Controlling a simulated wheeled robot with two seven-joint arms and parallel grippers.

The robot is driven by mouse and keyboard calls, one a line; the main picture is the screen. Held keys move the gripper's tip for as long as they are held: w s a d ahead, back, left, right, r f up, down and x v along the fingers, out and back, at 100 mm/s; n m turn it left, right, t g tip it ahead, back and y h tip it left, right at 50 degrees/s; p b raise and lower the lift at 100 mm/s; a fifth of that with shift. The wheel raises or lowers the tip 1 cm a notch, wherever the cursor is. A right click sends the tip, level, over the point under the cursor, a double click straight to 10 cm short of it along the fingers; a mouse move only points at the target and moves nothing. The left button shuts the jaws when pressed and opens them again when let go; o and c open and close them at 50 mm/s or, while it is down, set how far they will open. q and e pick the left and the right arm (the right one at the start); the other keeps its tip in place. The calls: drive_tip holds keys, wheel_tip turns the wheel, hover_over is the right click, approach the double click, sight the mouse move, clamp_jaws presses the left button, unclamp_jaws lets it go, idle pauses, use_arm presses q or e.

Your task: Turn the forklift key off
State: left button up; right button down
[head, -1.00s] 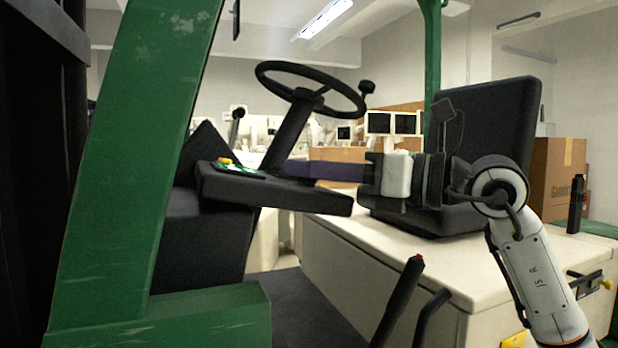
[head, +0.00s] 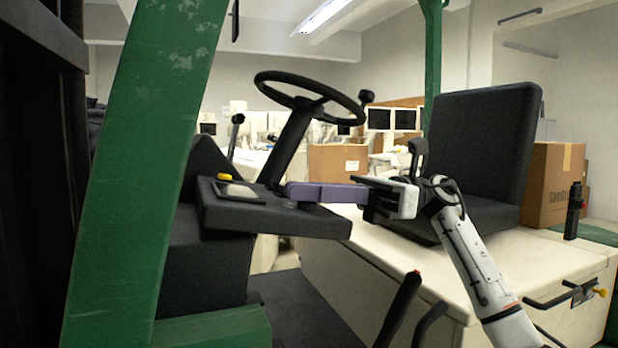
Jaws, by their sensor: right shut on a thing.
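The forklift's black dash console (head: 325,222) lies left of centre, under the steering wheel (head: 312,97). A small grey display panel (head: 237,192) and a yellow button (head: 228,177) are on its top. My right gripper (head: 290,192) comes in from the right, its long purple fingers level and shut together. Their tips are at the console top, by the base of the steering column. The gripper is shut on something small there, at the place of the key. The key itself is hidden or too small to make out. My left gripper is not in view.
A green post (head: 145,170) stands close on the left. The black seat (head: 485,140) is behind my right arm, on a cream housing (head: 390,270). Black levers (head: 398,308) rise below the gripper. A cardboard box (head: 553,185) stands at right.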

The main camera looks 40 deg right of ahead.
drive_tip(key=shift+n+g, duration=0.3)
drive_tip(key=shift+f, duration=0.1)
drive_tip(key=c, duration=1.9)
unclamp_jaws()
drive_tip(key=v, duration=1)
drive_tip(key=shift+d+f, duration=0.1)
drive_tip(key=shift+d, duration=0.05)
